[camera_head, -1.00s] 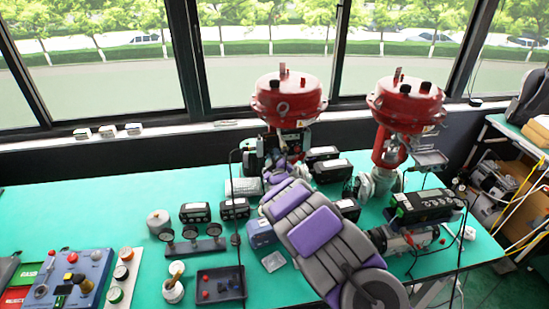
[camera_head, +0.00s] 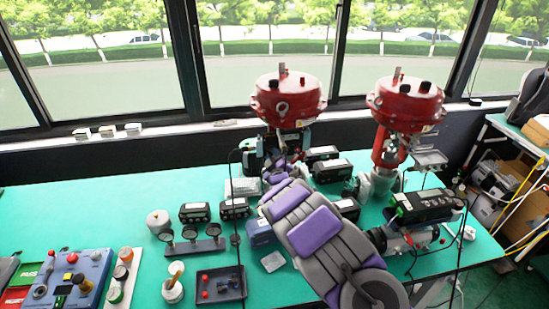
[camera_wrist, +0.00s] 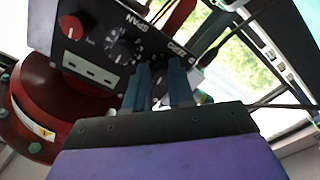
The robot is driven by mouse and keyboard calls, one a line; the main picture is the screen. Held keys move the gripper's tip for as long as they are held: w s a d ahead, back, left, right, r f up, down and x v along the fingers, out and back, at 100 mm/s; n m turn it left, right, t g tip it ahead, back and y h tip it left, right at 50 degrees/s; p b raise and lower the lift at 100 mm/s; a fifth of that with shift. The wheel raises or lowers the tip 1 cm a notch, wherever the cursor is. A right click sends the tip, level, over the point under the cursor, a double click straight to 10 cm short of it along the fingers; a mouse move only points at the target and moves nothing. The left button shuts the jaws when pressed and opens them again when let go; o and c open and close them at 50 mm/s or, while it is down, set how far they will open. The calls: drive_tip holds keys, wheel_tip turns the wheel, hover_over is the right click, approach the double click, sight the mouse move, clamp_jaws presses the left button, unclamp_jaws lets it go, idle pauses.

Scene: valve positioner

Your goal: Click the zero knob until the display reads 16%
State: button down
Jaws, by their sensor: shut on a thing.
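The black positioner (camera_wrist: 85,60) fills the upper left of the wrist view, tilted, its face bearing SPAN and ZERO labels that appear upside down. A red-marked knob (camera_wrist: 71,27) and a dark knob (camera_wrist: 124,46) near the SPAN label show on its face. My gripper (camera_wrist: 160,72) has its two blue fingers at the panel below the ZERO label, shut on the zero knob, which the fingers largely hide. In the head view my arm reaches to the left red-topped valve (camera_head: 289,98) and its gripper is mostly hidden. No readable display shows.
The right red-topped valve (camera_head: 407,100) stands beside the left one. Several black instruments stand around the arm on the green bench (camera_head: 90,215). A dark tray (camera_head: 220,285) and gauges lie left of the arm. In the wrist view a red valve body (camera_wrist: 40,115) is close at left.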

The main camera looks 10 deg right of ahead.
drive_tip(key=shift+a+r, duration=0.25)
drive_tip(key=shift+a, duration=0.05)
drive_tip(key=c, duration=1.2)
unclamp_jaws()
drive_tip(key=shift+s+a, duration=0.1)
drive_tip(key=shift+a, duration=0.05)
drive_tip(key=shift+o, duration=1.2)
drive_tip(key=shift+f, duration=0.1)
drive_tip(key=s+p, duration=0.2)
drive_tip(key=s, duration=1.5)
drive_tip(key=shift+f, duration=0.15)
drive_tip(key=shift+c, duration=0.5)
